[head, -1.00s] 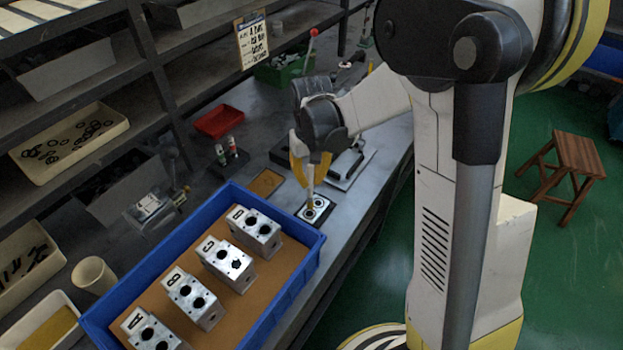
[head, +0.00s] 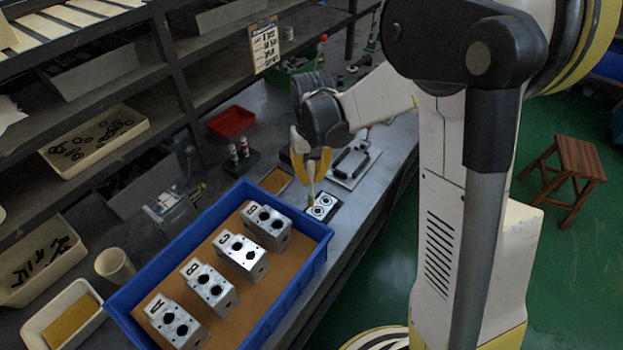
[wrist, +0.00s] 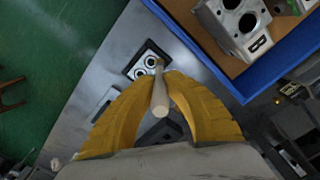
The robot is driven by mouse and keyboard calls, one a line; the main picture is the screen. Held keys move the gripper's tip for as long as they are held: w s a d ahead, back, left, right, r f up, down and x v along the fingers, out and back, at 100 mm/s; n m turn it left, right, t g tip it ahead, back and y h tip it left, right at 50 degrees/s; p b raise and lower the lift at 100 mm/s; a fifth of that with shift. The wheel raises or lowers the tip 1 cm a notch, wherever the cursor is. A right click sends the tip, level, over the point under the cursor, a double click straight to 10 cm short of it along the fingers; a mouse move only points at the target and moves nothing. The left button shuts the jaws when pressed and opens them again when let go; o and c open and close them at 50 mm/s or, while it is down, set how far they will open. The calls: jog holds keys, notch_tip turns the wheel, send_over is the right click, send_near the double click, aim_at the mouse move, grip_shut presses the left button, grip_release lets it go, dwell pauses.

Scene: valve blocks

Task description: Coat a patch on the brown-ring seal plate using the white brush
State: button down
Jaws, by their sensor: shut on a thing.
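My gripper (head: 311,178) has its two yellow fingers shut on the white brush (head: 312,188), which is held steeply, bristle end down. In the wrist view, the brush's pale handle (wrist: 160,97) runs between the fingers (wrist: 162,84). The seal plate (head: 322,207) is a small dark-edged plate with pale, round ringed ports, lying on the bench under the brush. It also shows in the wrist view (wrist: 147,63). The brush tip is at the plate's left side; I cannot tell whether it touches. The ring colour and any coating are too small to make out.
A blue crate (head: 318,240) with several lettered metal valve blocks (head: 210,285) stands close in front of the plate. A brown pad in a tray (head: 275,181), a bottle holder (head: 243,163) and a handled plate (head: 352,165) lie nearby. Shelving stands at left.

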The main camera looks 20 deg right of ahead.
jog(key=shift+r+p, duration=0.6)
jog(key=shift+r, duration=0.65)
